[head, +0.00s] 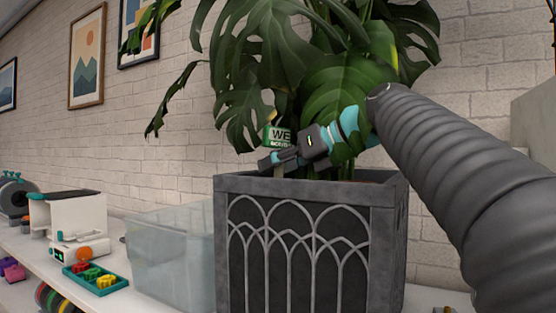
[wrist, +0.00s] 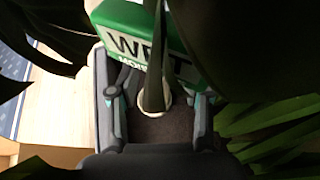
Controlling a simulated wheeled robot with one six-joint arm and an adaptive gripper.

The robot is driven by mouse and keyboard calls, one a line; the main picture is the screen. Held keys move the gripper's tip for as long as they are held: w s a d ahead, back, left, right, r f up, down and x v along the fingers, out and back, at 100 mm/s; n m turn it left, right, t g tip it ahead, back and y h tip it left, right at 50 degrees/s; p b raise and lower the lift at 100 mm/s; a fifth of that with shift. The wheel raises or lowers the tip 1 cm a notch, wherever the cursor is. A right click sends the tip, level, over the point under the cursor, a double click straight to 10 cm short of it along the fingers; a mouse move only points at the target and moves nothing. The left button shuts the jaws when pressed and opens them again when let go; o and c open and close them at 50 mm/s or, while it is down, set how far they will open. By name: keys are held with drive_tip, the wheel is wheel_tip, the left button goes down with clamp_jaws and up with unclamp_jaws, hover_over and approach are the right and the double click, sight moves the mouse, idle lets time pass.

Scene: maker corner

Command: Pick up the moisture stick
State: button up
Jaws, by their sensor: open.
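The moisture stick (head: 279,134) shows as a green and white label reading "WE" among the leaves above the grey planter (head: 389,245). In the wrist view its label (wrist: 133,42) reads "WET" and lies just beyond my fingers. My gripper (head: 275,161) is over the planter's rim, just below the label in the head view. In the wrist view my gripper (wrist: 155,95) is open, one finger on each side, with a dark leaf or stem and a pale round part between them. I cannot tell whether the fingers touch the stick; its lower part is mostly hidden.
A large leafy plant (head: 345,85) fills the planter and hangs around my arm. A clear bin (head: 170,250) stands left of the planter. A small teal tray (head: 97,280) and a white device (head: 78,248) are farther left. A brick wall is behind.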

sight(284, 135)
clamp_jaws()
idle(0.3)
wheel_tip(284, 135, up, 5)
drive_tip(key=shift+p, duration=0.95)
drive_tip(key=shift+r, duration=2.5)
